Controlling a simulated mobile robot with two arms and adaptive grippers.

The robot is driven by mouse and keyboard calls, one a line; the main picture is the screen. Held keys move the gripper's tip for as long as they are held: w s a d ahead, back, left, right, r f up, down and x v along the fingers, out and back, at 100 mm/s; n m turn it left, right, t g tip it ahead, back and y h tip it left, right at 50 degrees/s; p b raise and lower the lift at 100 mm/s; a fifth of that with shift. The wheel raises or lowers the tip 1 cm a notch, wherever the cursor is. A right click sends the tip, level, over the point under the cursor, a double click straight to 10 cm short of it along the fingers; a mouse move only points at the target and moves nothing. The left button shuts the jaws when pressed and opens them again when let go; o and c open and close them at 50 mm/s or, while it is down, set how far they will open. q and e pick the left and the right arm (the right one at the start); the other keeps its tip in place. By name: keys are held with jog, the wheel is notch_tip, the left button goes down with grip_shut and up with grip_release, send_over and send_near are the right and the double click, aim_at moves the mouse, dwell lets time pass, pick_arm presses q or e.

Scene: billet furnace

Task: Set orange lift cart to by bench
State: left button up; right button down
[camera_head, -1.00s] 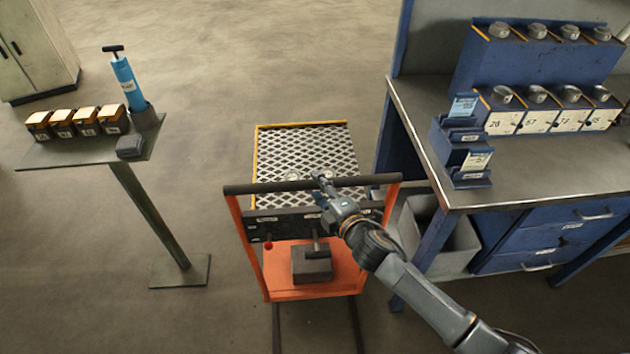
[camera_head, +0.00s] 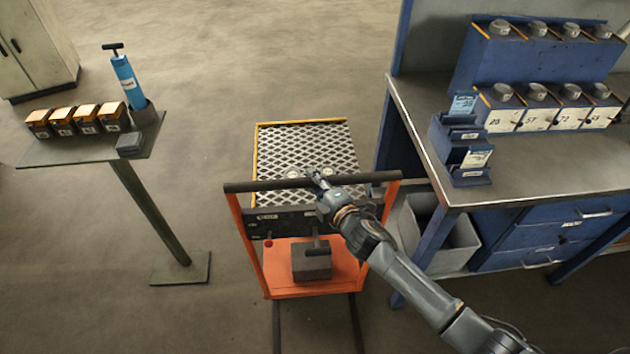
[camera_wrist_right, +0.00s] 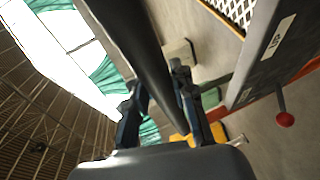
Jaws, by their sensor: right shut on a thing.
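The orange lift cart (camera_head: 285,283) stands on the floor in the middle of the head view, left of the blue bench (camera_head: 443,213). It has a mesh platform (camera_head: 305,150), a dark push bar (camera_head: 262,186) and a grey block on its orange base. My right gripper (camera_head: 318,180) is shut on the push bar near its middle. In the right wrist view the dark bar (camera_wrist_right: 140,40) runs between the fingers of my right gripper (camera_wrist_right: 158,100). The cart's red knob (camera_wrist_right: 285,119) shows at the right there. My left gripper is not in view.
A post table (camera_head: 75,150) with several orange-lidded boxes and a blue pump (camera_head: 125,78) stands at the left. A grey bin (camera_head: 455,245) sits under the bench, close to the cart's right side. Open floor lies beyond the cart.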

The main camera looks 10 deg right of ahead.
jog(key=shift+w+r, duration=0.1)
jog(key=shift+w, duration=1)
jog(key=c, duration=1.1)
grip_release()
jog(key=v, duration=1.2)
